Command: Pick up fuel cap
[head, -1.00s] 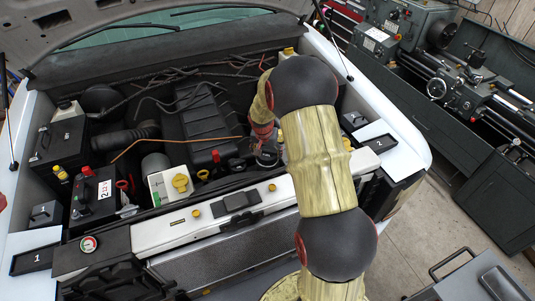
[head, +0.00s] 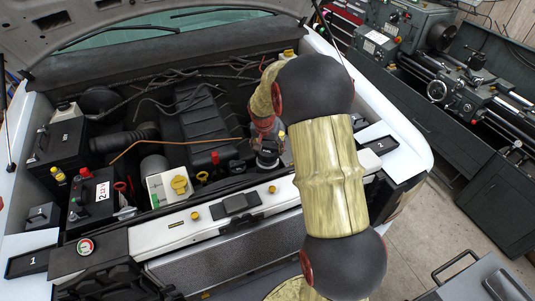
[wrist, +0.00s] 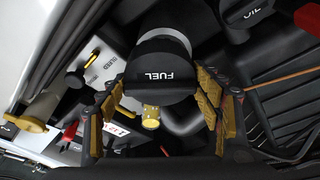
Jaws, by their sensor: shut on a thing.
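The fuel cap (wrist: 160,62) is black and round, with a raised grip bar and white "FUEL" lettering that reads upside down in the wrist view. It lies between the two yellow-padded fingers of my gripper (wrist: 160,88), which is shut on it, one finger on each side. In the head view my gripper (head: 268,155) is low over the engine bay, right of the engine cover and behind the front crossmember. The cap cannot be told clearly from the gripper there. I cannot tell whether the cap is clear of its seat.
The engine cover (head: 203,112), battery (head: 90,200), a white reservoir with a yellow cap (head: 168,187) and the white crossmember (head: 225,220) crowd the bay. Tray 1 (head: 20,262) is front left; tray 2 (head: 388,134) is on the right fender. The raised hood overhangs the back.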

